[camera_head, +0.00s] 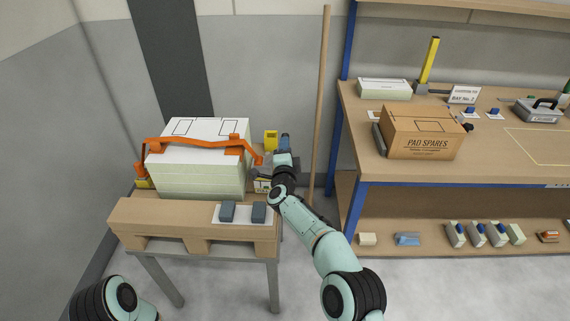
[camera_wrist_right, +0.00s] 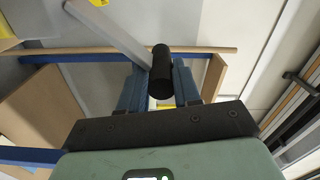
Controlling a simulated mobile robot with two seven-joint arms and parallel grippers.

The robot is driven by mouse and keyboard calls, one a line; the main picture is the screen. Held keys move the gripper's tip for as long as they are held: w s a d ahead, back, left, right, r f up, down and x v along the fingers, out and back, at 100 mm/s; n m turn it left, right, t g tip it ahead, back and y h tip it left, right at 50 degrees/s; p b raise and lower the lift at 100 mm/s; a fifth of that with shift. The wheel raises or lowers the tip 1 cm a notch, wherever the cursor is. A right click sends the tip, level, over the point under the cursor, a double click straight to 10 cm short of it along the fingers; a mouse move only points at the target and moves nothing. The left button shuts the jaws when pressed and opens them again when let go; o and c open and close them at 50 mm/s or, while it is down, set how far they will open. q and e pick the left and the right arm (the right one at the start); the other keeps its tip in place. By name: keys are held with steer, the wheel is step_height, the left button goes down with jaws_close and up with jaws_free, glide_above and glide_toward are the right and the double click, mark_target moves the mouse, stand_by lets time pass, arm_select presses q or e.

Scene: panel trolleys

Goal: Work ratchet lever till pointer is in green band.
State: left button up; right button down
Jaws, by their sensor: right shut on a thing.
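A white stacked load (camera_head: 200,165) sits on a wooden pallet (camera_head: 190,218), with an orange strap (camera_head: 195,143) over its top. In the wrist view the ratchet lever is a grey bar (camera_wrist_right: 112,32) ending in a black round grip (camera_wrist_right: 161,65). My right gripper (camera_wrist_right: 159,88) is shut on that grip, with one blue finger on each side. In the head view my right gripper (camera_head: 285,143) is at the right side of the load, beside a yellow part (camera_head: 271,140). The ratchet body is mostly hidden by my arm. I cannot make out the pointer or green band. My left gripper is out of view.
Two dark grey blocks on a white plate (camera_head: 243,220) lie at the pallet's front. A wooden pole (camera_head: 320,100) stands right of the load. A workbench (camera_head: 480,165) with a cardboard box (camera_head: 420,138) is further right. Floor between is clear.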

steer(key=shift+a, duration=0.3)
steer(key=f+m+b, duration=0.1)
steer(key=b, duration=0.1)
steer(key=d+f+m+b, duration=0.1)
steer(key=b, duration=0.2)
steer(key=shift+s+d, duration=0.1)
steer(key=shift+d, duration=0.15)
